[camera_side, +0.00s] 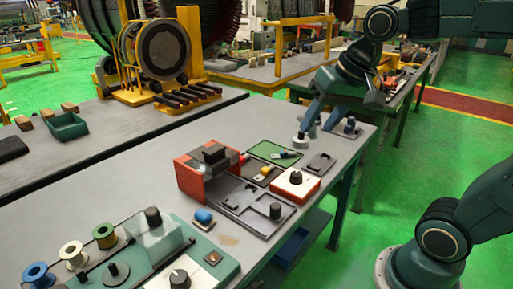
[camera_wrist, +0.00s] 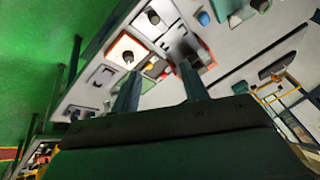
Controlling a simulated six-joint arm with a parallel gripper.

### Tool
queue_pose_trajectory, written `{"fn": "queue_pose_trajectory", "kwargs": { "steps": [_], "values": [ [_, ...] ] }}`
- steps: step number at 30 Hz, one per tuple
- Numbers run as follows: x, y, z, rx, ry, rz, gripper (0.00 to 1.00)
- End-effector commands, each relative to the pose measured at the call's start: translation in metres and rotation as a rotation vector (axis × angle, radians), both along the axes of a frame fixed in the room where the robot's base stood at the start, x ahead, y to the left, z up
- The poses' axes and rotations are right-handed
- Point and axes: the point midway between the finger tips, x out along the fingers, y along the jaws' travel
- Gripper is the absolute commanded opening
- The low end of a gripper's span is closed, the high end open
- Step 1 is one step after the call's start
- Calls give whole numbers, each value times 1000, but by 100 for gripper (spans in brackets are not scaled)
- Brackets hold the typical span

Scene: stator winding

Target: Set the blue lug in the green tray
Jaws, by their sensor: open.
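The green tray (camera_side: 264,148) is a shallow rectangle on the grey bench, right of the red block. A small dark-and-pale piece (camera_side: 286,155) lies in it; it may be the blue lug, but it is too small to be sure of its colour. A yellow lug (camera_side: 264,176) lies in the dark tray just in front. My gripper (camera_side: 316,121) is open, fingers down, above the bench to the right of the green tray. In the wrist view my gripper (camera_wrist: 158,88) shows two spread fingers with nothing held between them.
A red block (camera_side: 190,180) with a dark top stands left of the trays. A white-and-red box with a black knob (camera_side: 296,178) sits in front. A blue-topped piece (camera_side: 203,216) stands nearer the camera. Spools (camera_side: 72,254) and a clear cover (camera_side: 152,243) occupy the near left.

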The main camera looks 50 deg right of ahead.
Motion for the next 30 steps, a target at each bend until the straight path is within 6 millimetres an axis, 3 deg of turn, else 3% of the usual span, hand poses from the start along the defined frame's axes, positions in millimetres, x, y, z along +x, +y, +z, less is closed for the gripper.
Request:
{"fn": "queue_pose_trajectory", "kwargs": {
  "steps": [6,12,18,30],
  "values": [
    [-51,13,-15,-134,-48,241,45],
    [-80,16,-30,-222,-73,391,45],
    [-89,15,-37,-254,-79,445,45],
    [-89,15,-36,-254,-79,445,45]
  ]
}}
